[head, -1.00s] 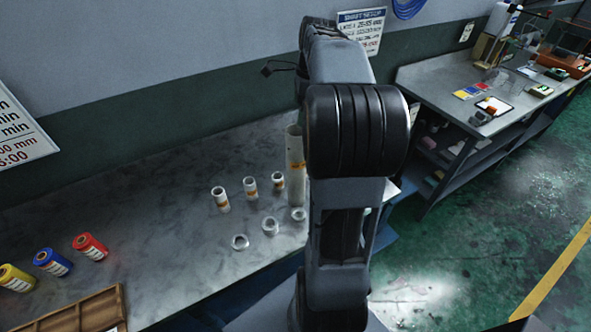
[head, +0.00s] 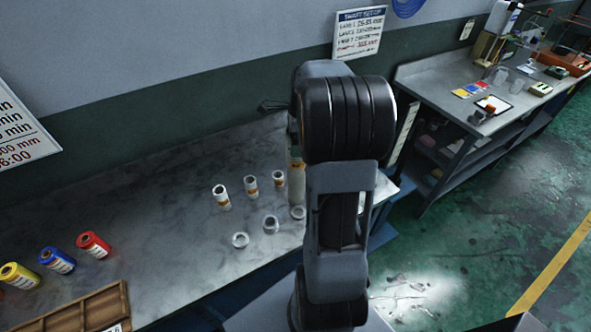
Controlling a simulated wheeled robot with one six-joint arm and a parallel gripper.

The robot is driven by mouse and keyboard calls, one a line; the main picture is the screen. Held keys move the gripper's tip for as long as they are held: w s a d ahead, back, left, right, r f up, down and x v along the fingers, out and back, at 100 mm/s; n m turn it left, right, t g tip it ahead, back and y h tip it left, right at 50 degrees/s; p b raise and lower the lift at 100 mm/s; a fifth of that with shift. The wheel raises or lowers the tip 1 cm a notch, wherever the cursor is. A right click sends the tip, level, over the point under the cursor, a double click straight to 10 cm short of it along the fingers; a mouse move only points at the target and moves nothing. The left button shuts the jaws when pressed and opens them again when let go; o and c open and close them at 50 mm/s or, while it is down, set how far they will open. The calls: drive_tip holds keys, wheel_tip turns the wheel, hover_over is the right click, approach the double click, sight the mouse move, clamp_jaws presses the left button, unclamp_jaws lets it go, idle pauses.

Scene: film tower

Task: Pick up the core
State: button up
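Several short white tubes with orange bands, which look like cores, stand upright on the grey bench (head: 150,215): a left one (head: 222,199), a middle one (head: 251,188) and a right one (head: 278,180). White rings lie in front of them, one at the left (head: 240,240) and one at the middle (head: 271,224). A tall pale column (head: 297,185) stands just right of them, partly hidden by my arm. I cannot tell which piece is the task's core. My gripper is hidden behind my arm; only a thin dark part beside the arm shows against the wall.
Yellow (head: 19,276), blue (head: 57,260) and red (head: 94,245) rolls lie at the bench's left. A brown wooden tray (head: 100,305) is at the front left. A second bench (head: 430,75) stands right. The bench between rolls and tubes is clear.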

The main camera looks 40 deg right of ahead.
drive_tip(key=shift+c, duration=0.4)
drive_tip(key=c, duration=1.5)
drive_tip(key=shift+c, duration=0.5)
drive_tip(key=shift+r, duration=0.1)
